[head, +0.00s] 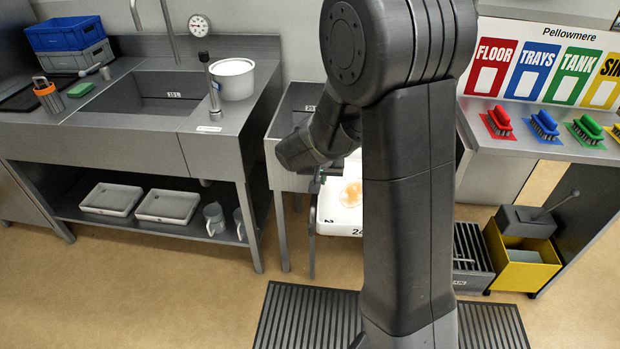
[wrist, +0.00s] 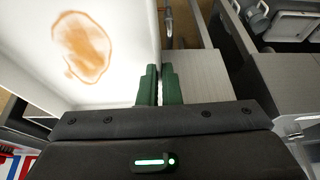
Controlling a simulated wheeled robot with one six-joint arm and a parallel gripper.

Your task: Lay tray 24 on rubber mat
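Tray 24 (head: 350,216) is white with an orange-brown stain inside and a dark "24" on its near side. It is partly hidden behind my arm in the head view. In the wrist view the tray (wrist: 115,85) fills the upper left. My gripper (wrist: 158,84) has green fingers on both sides of the tray's side wall, closed on it. In the head view my gripper (head: 318,182) is at the tray's left edge, small and dark. A dark ribbed mat (head: 290,322), seemingly the rubber mat, lies on the floor in front, partly hidden by my arm.
A steel sink bench (head: 150,150) stands at left, with a smaller basin (head: 290,110) beside the tray. At right are a brush shelf (head: 560,140), a grated box (head: 470,258) and a yellow bucket (head: 522,268). Floor at front left is clear.

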